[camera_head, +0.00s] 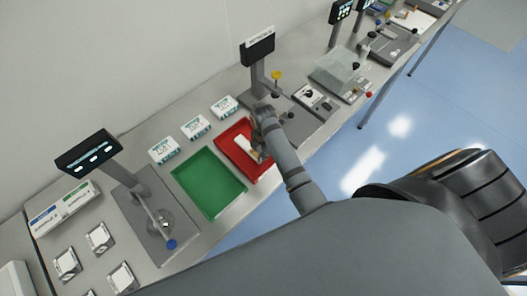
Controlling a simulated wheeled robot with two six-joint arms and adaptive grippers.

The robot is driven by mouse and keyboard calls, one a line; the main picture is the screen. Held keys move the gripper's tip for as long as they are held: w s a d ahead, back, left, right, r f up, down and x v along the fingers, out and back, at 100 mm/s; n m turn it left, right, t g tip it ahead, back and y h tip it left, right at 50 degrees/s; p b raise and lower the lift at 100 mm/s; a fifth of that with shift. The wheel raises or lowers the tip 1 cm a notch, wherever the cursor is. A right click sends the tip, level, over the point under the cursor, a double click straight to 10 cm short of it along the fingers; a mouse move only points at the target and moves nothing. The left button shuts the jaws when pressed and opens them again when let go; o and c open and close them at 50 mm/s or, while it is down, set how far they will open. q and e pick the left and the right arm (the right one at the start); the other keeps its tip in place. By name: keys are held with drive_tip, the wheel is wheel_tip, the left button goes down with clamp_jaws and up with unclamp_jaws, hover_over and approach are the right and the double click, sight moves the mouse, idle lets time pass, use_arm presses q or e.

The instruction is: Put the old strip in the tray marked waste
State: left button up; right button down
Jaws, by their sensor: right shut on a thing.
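My right gripper (257,143) is over the red tray (229,147), with its arm reaching in from the lower right and covering part of the tray. It is shut on a thin pale strip (243,143), which shows against the tray's red floor. I cannot tell whether the strip touches the floor. No waste marking is readable on the red tray. My left gripper is out of view.
A green tray (208,184) lies empty to the left of the red one. Several white labelled boxes (194,127) stand behind the trays. A device with a dark screen (257,47) stands behind the red tray, and another screen (89,152) is at the left.

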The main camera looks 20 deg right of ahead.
drive_tip(key=shift+f, duration=0.1)
drive_tip(key=c, duration=1.4)
unclamp_jaws()
drive_tip(key=shift+c, duration=0.2)
drive_tip(key=shift+r, duration=0.45)
wheel_tip(320, 180, up, 8)
drive_tip(key=shift+f+b, duration=0.2)
drive_tip(key=shift+b, duration=1)
wheel_tip(320, 180, up, 4)
drive_tip(key=shift+s+f+p, duration=0.15)
drive_tip(key=shift+p, duration=0.9)
